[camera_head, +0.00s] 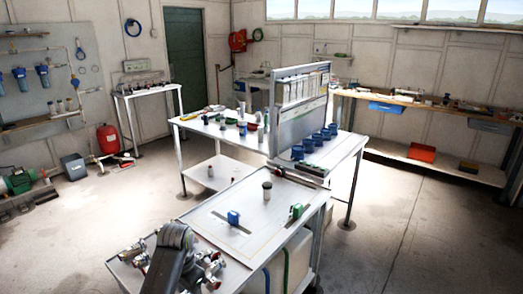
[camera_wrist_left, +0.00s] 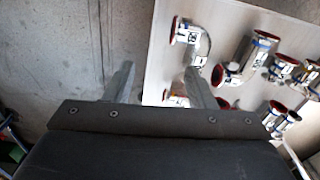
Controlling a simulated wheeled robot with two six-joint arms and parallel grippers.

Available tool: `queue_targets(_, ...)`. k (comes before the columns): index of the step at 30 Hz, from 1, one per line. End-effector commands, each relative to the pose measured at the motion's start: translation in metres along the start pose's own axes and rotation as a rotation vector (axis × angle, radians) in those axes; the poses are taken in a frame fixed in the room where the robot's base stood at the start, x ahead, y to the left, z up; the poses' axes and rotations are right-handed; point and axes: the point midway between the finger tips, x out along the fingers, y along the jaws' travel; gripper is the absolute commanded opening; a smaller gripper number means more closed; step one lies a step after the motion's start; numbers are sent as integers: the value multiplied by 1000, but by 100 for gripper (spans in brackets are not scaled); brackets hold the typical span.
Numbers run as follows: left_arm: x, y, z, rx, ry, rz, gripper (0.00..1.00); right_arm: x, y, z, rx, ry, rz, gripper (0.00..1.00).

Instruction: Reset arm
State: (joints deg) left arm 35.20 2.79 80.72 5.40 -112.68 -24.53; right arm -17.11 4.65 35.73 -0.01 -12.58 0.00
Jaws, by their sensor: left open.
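My left arm (camera_head: 170,262) rises from the bottom edge in the head view, over the near left corner of the workbench. Its gripper is hidden behind the arm there. In the left wrist view my left gripper (camera_wrist_left: 158,84) is open, with its two fingers spread and nothing between them. Past the fingers are the pale bench top (camera_wrist_left: 150,65) and the grey floor (camera_wrist_left: 60,50). Metal pipe fittings (camera_wrist_left: 245,57) with red-rimmed ends lie on the bench, to the right of the fingers and beyond them. My right gripper is in neither view.
The near workbench (camera_head: 265,222) carries a blue-handled item (camera_head: 233,217), a green-handled item (camera_head: 296,211) and a dark-capped cylinder (camera_head: 267,191). Fittings (camera_head: 210,272) lie close around my left arm. A grey rack (camera_head: 300,110) stands behind. Open floor lies left and right.

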Motion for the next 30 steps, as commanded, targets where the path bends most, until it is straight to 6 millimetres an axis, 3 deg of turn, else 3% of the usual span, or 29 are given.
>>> queue_targets(8, 36, 5, 51, -103, 33, -21, 50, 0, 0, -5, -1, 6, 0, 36)
queue_targets(11, 52, 9, 80, -161, 52, -37, 50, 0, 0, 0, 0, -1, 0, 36)
queue_targets(18, 77, 30, 172, -327, 112, -93, 50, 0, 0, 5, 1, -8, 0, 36)
queue_targets(24, 73, 53, 247, -453, 159, -149, 50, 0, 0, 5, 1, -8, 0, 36)
queue_targets(30, 57, 72, 296, -535, 196, -191, 50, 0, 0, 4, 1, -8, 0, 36)
